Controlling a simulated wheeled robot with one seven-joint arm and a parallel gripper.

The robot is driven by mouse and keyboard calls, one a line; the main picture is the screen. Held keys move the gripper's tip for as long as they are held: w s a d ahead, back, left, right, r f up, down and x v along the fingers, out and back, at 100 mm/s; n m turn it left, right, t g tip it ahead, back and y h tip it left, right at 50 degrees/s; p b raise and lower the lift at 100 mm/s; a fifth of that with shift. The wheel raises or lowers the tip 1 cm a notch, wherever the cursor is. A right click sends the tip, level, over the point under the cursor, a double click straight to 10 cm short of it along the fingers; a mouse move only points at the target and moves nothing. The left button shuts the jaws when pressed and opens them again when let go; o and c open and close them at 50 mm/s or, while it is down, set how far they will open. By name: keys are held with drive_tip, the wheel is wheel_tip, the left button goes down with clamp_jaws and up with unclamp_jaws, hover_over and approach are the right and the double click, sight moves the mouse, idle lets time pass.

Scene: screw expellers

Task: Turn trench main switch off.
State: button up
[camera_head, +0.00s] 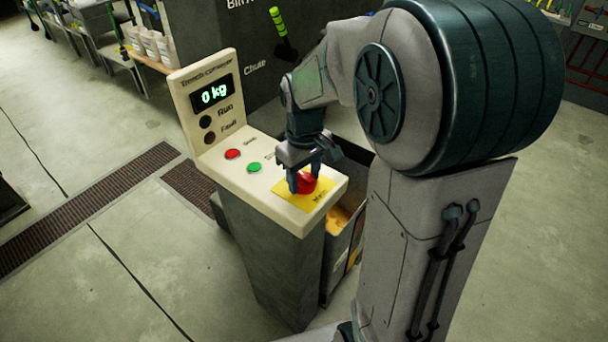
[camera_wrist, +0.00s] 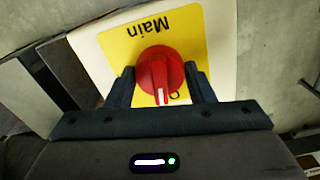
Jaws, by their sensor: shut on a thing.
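The trench main switch is a red rotary knob (camera_head: 305,183) on a yellow plate (camera_head: 291,197) marked "Main", at the near right end of the cream control panel. In the wrist view the red knob (camera_wrist: 158,72) sits on the yellow plate (camera_wrist: 122,50), its white pointer mark toward the gripper side. One plate letter near the mark is partly hidden. My gripper (camera_head: 306,184) is over the panel, with its fingers on either side of the knob. In the wrist view my gripper (camera_wrist: 162,88) is shut on the knob.
The panel (camera_head: 214,172) also carries a red button (camera_head: 233,154), a green button (camera_head: 254,168) and a display (camera_head: 212,93) reading "0 kg". The Run and Fault lamps look dark. Open floor lies to the left.

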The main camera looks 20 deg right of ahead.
sight(304, 175)
drive_tip(key=shift+n, duration=1.1)
drive_tip(key=o, duration=1)
drive_tip(key=shift+c, duration=0.2)
drive_tip(key=shift+r, duration=0.1)
wheel_tip(304, 175, up, 14)
